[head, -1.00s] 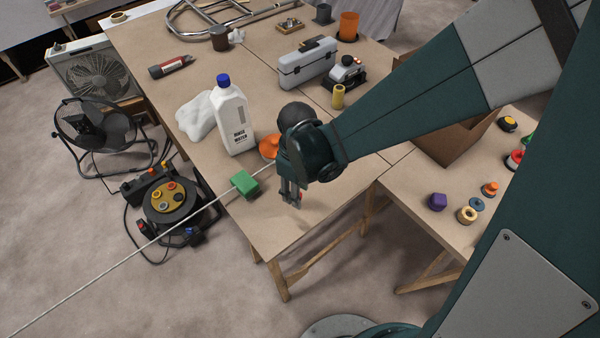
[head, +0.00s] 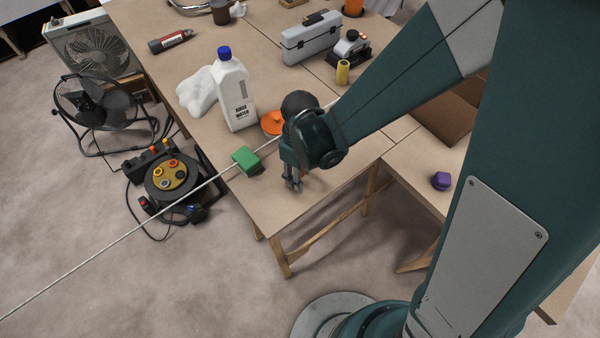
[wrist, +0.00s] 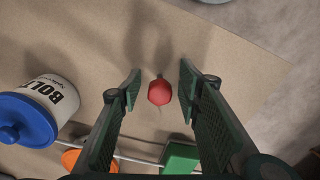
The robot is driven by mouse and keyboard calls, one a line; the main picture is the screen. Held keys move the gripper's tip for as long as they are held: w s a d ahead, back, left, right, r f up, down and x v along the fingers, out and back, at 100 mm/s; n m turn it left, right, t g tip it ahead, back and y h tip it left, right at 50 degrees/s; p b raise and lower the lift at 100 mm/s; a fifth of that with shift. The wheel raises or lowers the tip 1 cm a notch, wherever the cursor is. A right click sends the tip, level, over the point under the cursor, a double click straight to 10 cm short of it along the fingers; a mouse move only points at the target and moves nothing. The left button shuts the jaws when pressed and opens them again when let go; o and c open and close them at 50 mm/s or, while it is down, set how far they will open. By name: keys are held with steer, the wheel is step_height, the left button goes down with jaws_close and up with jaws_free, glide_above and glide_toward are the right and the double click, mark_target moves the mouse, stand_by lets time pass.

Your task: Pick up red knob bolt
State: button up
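The red knob bolt (wrist: 159,92) shows in the wrist view as a round red head on the brown tabletop. It lies between the two fingers of my gripper (wrist: 156,88), with a gap on either side. The fingers are apart and hold nothing. In the head view my gripper (head: 293,186) points down over the near end of the table, close to the surface. The bolt is mostly hidden there by the fingers.
A green block (head: 246,160), an orange object (head: 273,123) and a white bottle (head: 236,98) stand left of and behind my gripper. A pale cord (head: 120,252) runs past the block. The wrist view shows a blue-lidded white container (wrist: 48,100). The table's near corner is clear.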

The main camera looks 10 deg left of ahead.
steer(key=shift+c, duration=0.4)
steer(key=c, duration=0.8)
steer(key=shift+c, duration=0.2)
steer(key=shift+r, duration=0.1)
steer(key=shift+r+p, duration=1.2)
steer(key=shift+r, duration=3.75)
